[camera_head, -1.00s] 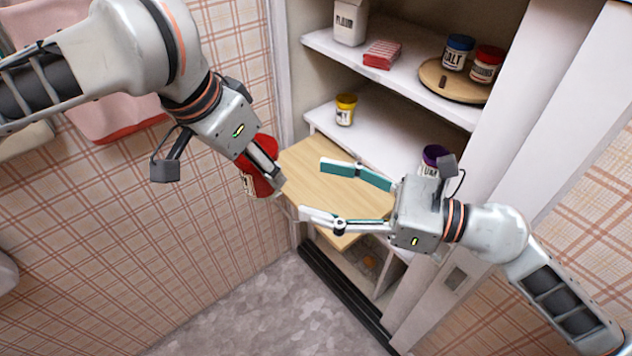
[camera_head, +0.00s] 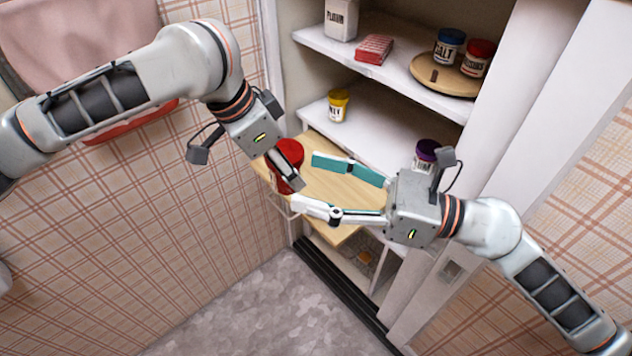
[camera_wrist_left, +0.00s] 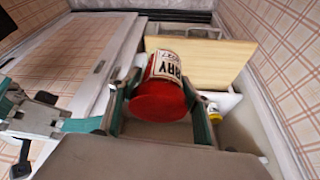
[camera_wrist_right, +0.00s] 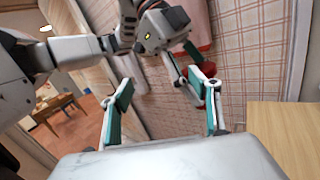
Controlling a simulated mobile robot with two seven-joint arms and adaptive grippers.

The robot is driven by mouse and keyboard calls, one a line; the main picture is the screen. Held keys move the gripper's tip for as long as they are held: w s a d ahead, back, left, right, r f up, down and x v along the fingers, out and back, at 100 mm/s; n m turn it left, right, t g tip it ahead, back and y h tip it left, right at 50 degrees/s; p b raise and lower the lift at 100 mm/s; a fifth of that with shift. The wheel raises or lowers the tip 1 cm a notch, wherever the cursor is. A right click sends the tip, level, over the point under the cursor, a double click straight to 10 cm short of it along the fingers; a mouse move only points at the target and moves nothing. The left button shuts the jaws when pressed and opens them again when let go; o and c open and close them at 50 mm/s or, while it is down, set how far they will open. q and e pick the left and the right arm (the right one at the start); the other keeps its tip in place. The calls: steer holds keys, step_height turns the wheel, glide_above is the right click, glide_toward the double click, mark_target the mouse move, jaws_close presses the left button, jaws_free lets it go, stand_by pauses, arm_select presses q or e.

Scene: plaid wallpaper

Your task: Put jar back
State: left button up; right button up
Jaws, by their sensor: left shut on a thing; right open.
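A red jar (camera_head: 290,151) with a pale label partly reading "RRY" is held by my left gripper (camera_head: 287,171). The left wrist view shows the jar (camera_wrist_left: 160,102) between the two fingers, red lid toward the camera. In the head view it overlaps the left end of a pulled-out wooden board (camera_head: 345,190); I cannot tell whether it touches the board. My right gripper (camera_head: 306,181) is open and empty above the board, its fingers pointing left toward the jar. The right wrist view shows nothing between its fingers.
The middle shelf holds a yellow jar (camera_head: 338,105) and a purple-lidded jar (camera_head: 427,152). The upper shelf holds a white container (camera_head: 341,20), a red box (camera_head: 374,48) and a round wooden turntable (camera_head: 432,78) with blue and red jars. The middle shelf is clear between its jars.

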arm_select(q)
steer(key=shift+r, duration=0.1)
arm_select(e)
steer(key=w+d+r+m+t, duration=0.1)
steer(key=d+r+m+t, duration=0.25)
steer(key=m, duration=0.75)
steer(key=w+d+r+m+t, duration=0.2)
steer(key=r+m+t, duration=0.25)
steer(key=m, duration=0.65)
step_height(320, 180, down, 13)
steer(key=s+a+m+g+h, duration=0.25)
steer(key=m+h, duration=0.25)
steer(key=m, duration=1.2)
steer(key=x, duration=1.2)
steer(key=shift+w+r, duration=0.25)
